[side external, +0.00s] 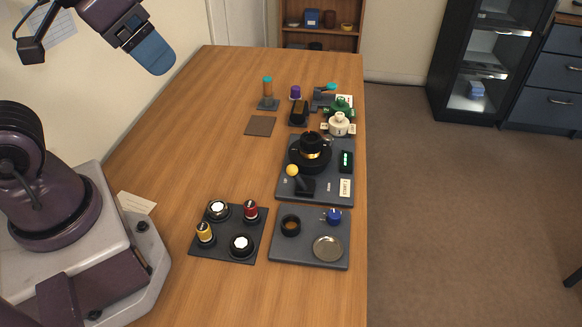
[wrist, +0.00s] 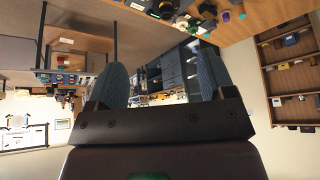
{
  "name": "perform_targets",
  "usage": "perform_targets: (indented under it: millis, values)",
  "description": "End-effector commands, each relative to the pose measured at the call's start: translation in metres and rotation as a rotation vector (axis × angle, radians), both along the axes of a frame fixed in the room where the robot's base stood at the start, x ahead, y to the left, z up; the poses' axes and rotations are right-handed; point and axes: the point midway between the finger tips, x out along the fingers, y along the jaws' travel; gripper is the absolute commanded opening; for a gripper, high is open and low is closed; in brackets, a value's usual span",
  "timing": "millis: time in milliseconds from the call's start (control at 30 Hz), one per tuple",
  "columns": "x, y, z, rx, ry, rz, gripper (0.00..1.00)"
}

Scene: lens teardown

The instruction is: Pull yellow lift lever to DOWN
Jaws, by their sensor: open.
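The yellow lift lever (side external: 292,171) has a round yellow knob on a dark stalk. My gripper (side external: 152,55) is high at the upper left, far from the lever and touching nothing. In the wrist view its two blue-grey fingers (wrist: 162,70) stand wide apart with nothing between them. I cannot make out the lever in the wrist view.
A dark mat (side external: 229,252) with several knobs lies at the front. A grey tray (side external: 308,258) with a round dish lies beside it. Several small parts, including a green one (side external: 340,105), stand behind the lens.

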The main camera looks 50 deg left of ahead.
Motion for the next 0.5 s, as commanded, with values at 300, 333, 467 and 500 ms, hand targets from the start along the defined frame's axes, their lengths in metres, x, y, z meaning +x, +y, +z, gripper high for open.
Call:
perform_targets:
  millis: [300, 333, 467, 500]
  values:
    - [0.0, 0.0, 0.0, 0.0, 0.0, 0.0, 0.69]
    - [0.0, 0.0, 0.0, 0.0, 0.002, 0.001, 0.62]
    - [0.004, 0.001, -0.012, 0.001, 0.06, 0.004, 0.51]
    - [0.007, 0.001, -0.017, 0.003, 0.091, 0.005, 0.51]
